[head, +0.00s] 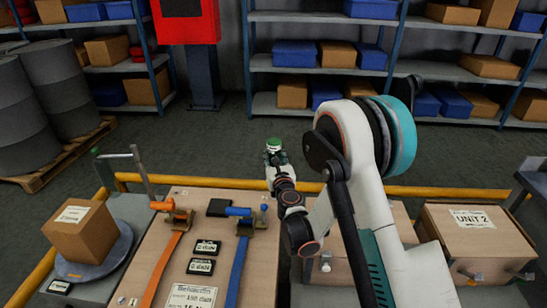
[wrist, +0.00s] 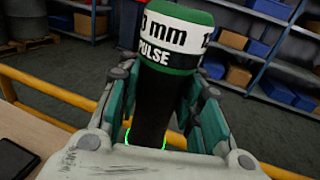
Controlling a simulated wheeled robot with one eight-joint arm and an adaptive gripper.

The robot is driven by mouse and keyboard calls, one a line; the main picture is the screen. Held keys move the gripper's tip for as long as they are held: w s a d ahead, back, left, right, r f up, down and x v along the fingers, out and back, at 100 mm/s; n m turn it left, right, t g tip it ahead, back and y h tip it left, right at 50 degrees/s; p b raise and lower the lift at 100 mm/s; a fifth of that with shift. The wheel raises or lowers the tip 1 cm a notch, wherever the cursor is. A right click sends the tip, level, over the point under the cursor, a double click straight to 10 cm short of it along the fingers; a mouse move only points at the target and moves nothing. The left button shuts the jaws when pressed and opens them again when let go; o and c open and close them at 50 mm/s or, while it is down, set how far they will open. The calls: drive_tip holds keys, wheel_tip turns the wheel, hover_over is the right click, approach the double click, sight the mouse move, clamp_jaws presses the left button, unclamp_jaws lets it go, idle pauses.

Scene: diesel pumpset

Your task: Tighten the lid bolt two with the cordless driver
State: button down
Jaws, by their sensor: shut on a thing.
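The cordless driver (wrist: 172,45) stands out from my gripper (wrist: 165,90) in the wrist view. It has a green and white end marked "3 mm" and "PULSE", its first character cut off, and a dark body with a glowing green ring low down. The jaws are shut on the dark body from both sides. In the head view my gripper (head: 274,158) holds the driver (head: 273,144) up beyond the bench's far edge. A box (head: 490,250) labelled "UNIT 2" stands at right with bolt-like fittings at its front. I cannot tell which is lid bolt two.
A wooden bench (head: 180,255) carries orange and blue strapped tools (head: 238,255) and black labelled cards. A cardboard box (head: 82,230) sits on a round grey plate at left. A yellow rail (head: 400,191) runs behind. Shelves and drums stand farther back.

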sight(274, 147)
drive_tip(key=shift+f, duration=0.5)
idle(2.4)
drive_tip(key=shift+r, duration=0.2)
drive_tip(key=shift+r+p, duration=1.2)
drive_tip(key=shift+r, duration=1.1)
